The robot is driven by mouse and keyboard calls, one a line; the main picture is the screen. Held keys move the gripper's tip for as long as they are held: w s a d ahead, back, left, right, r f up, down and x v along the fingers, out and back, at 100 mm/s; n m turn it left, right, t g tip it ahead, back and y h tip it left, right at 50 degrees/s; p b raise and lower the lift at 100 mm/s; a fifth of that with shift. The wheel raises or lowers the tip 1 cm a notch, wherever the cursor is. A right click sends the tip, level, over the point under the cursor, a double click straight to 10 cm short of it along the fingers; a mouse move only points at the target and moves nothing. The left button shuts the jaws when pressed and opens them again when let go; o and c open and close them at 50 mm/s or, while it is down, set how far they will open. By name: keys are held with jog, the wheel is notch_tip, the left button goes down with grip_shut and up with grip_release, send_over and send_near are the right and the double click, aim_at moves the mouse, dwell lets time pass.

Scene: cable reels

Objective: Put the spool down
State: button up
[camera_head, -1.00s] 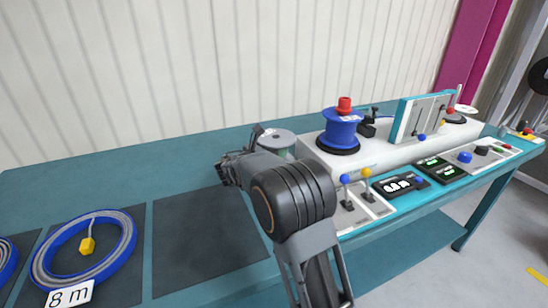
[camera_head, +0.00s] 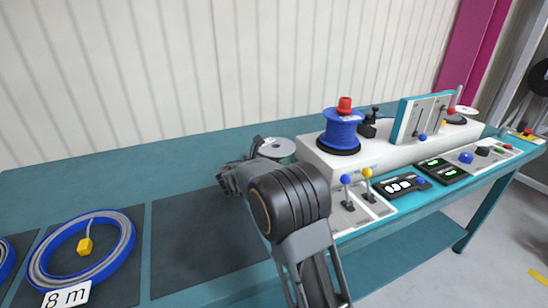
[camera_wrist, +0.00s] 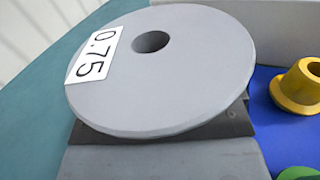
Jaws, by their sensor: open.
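The spool (camera_head: 277,148) has a grey round top flange and sits at the back of the teal table, left of the white machine. In the wrist view its flange (camera_wrist: 190,75) fills the middle, with a dark centre hole and a white "0.75" label. My gripper is at the spool. In the head view it is mostly hidden behind my arm. In the wrist view a dark part of it shows under the flange's near edge. It is open. The fingertips and the spool's lower part are hidden.
A yellow flanged piece (camera_wrist: 298,87) and a green piece (camera_wrist: 297,173) lie at the right of the wrist view. The white machine (camera_head: 345,155) with a blue reel (camera_head: 341,130) stands right of the spool. A blue cable coil (camera_head: 112,265) lies at left. A dark mat (camera_head: 200,240) is empty.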

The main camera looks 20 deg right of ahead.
jog(key=shift+r, duration=0.2)
jog(key=p+v, duration=0.1)
jog(key=v, duration=1.1)
jog(key=shift+f+p, duration=0.15)
jog(key=shift+p, duration=0.15)
